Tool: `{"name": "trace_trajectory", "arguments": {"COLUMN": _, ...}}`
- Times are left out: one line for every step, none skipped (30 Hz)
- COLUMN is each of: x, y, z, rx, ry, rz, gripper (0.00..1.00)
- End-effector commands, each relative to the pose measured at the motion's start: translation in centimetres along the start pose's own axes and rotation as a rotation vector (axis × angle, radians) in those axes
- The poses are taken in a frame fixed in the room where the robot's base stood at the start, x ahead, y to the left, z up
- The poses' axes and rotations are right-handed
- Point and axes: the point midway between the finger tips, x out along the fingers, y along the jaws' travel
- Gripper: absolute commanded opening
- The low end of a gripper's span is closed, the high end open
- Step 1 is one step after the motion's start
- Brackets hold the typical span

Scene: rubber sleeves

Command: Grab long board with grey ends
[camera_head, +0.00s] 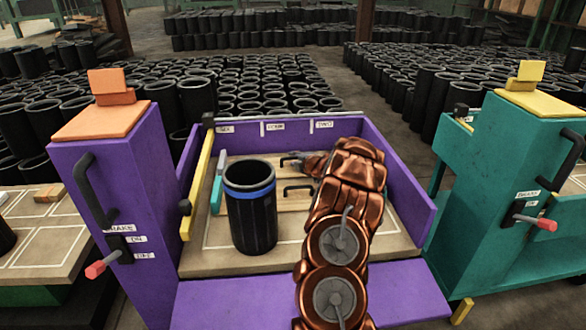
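Light wooden board pieces (262,202) lie toward the back of the purple-walled tray (408,192). Grey ends on them cannot be made out, and my arm and the black cylinder hide part of them. A black handle (298,189) shows on the wood. My copper-coloured arm reaches in from the bottom and bends left over the tray. My gripper (291,160) appears as a small dark shape at the back of the wood. Whether it is open or touches anything cannot be told.
A black cylinder with a blue band (250,220) stands in the tray's left half. Left of it are a turquoise-handled tool (218,183) and a yellow bar (198,185). A purple post (125,190) and a teal cabinet (505,170) flank the tray. Many black sleeves stand behind.

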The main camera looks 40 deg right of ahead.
Motion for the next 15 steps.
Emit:
{"name": "trace_trajectory", "arguments": {"x": 0.5, "y": -0.2, "z": 0.2, "rx": -0.002, "ry": -0.002, "rz": -0.002, "gripper": 0.30}}
{"name": "trace_trajectory", "arguments": {"x": 0.8, "y": -0.2, "z": 0.2, "rx": -0.001, "ry": -0.003, "rz": -0.001, "gripper": 0.30}}
{"name": "trace_trajectory", "arguments": {"x": 1.1, "y": -0.2, "z": 0.2, "rx": -0.002, "ry": -0.002, "rz": -0.001, "gripper": 0.30}}
{"name": "trace_trajectory", "arguments": {"x": 1.3, "y": -0.2, "z": 0.2, "rx": -0.002, "ry": -0.002, "rz": -0.001, "gripper": 0.30}}
{"name": "trace_trajectory", "arguments": {"x": 1.5, "y": -0.1, "z": 0.2, "rx": -0.001, "ry": -0.002, "rz": 0.000, "gripper": 0.30}}
{"name": "trace_trajectory", "arguments": {"x": 1.7, "y": -0.1, "z": 0.2, "rx": 0.000, "ry": -0.002, "rz": 0.000, "gripper": 0.30}}
{"name": "trace_trajectory", "arguments": {"x": 1.8, "y": -0.1, "z": 0.2, "rx": 0.000, "ry": -0.002, "rz": 0.001, "gripper": 0.30}}
{"name": "trace_trajectory", "arguments": {"x": 1.9, "y": -0.1, "z": 0.2, "rx": 0.000, "ry": -0.002, "rz": 0.001, "gripper": 0.30}}
{"name": "trace_trajectory", "arguments": {"x": 1.9, "y": 0.0, "z": 0.1, "rx": 0.000, "ry": -0.002, "rz": 0.001, "gripper": 0.30}}
{"name": "trace_trajectory", "arguments": {"x": 1.9, "y": 0.0, "z": 0.1, "rx": 0.000, "ry": -0.002, "rz": 0.001, "gripper": 0.30}}
{"name": "trace_trajectory", "arguments": {"x": 2.0, "y": 0.0, "z": 0.1, "rx": 0.000, "ry": -0.001, "rz": 0.001, "gripper": 0.30}}
{"name": "trace_trajectory", "arguments": {"x": 2.0, "y": 0.0, "z": 0.1, "rx": 0.000, "ry": -0.001, "rz": 0.001, "gripper": 0.30}}
{"name": "trace_trajectory", "arguments": {"x": 2.0, "y": 0.0, "z": 0.1, "rx": 0.001, "ry": -0.001, "rz": 0.001, "gripper": 0.30}}
{"name": "trace_trajectory", "arguments": {"x": 1.9, "y": 0.0, "z": 0.1, "rx": 0.001, "ry": -0.001, "rz": 0.001, "gripper": 0.30}}
{"name": "trace_trajectory", "arguments": {"x": 1.9, "y": 0.0, "z": 0.1, "rx": 0.001, "ry": -0.001, "rz": 0.001, "gripper": 0.30}}
